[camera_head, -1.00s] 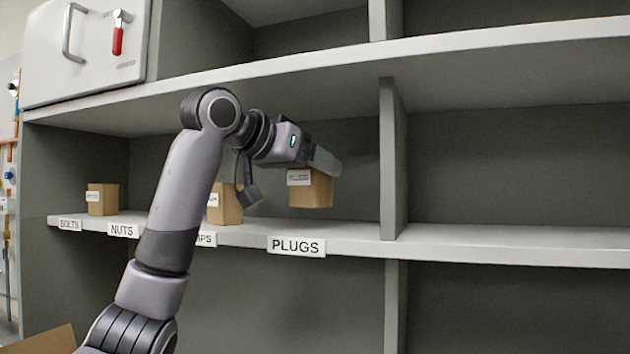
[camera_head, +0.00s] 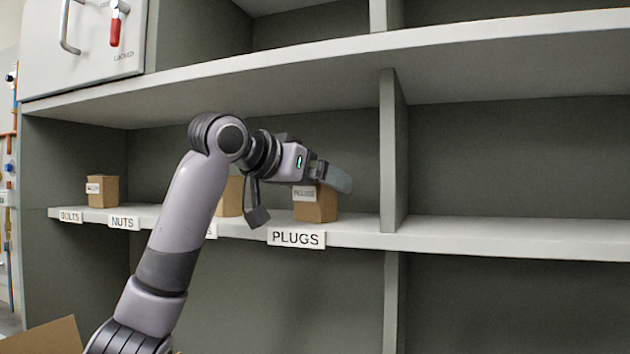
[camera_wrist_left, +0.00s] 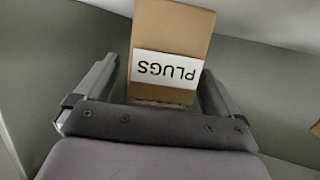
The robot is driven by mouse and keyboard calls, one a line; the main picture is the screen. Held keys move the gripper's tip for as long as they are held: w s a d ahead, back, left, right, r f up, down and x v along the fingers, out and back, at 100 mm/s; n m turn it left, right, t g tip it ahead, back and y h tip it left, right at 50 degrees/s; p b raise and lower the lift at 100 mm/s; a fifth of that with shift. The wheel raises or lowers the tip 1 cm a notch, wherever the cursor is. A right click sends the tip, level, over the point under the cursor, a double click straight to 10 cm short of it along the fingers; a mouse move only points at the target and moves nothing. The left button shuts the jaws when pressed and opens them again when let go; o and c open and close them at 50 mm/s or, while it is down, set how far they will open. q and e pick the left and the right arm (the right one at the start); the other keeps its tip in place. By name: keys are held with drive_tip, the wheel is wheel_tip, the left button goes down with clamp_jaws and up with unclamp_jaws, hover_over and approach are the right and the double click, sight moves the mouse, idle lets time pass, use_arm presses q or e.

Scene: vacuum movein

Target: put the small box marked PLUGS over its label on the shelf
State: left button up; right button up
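The small PLUGS box (camera_head: 318,206) is brown cardboard with a white label on its front. It appears to stand upright on the middle shelf, behind and slightly right of the PLUGS shelf label (camera_head: 297,238). My left gripper (camera_head: 330,176) is at the upper part of the box, with its fingers pointing right and inward. In the left wrist view the box (camera_wrist_left: 176,32) stands between the two fingers, its lettering upside down. A gap shows between the box and the left-hand finger, so the gripper looks open around it. My right gripper is not in view.
A box (camera_head: 103,190) stands above the BOLTS label (camera_head: 70,216). Another box (camera_head: 231,196) is partly hidden behind my arm. The NUTS label (camera_head: 124,222) has clear shelf above it. A vertical divider (camera_head: 392,150) rises right of the PLUGS box, and the upper shelf (camera_head: 300,72) overhangs.

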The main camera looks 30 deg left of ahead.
use_arm(q)
drive_tip(key=shift+r, duration=0.2)
drive_tip(key=shift+s, duration=0.3)
drive_tip(key=b+v, duration=0.2)
drive_tip(key=v, duration=0.9)
drive_tip(key=shift+s, duration=0.2)
drive_tip(key=shift+r, duration=0.1)
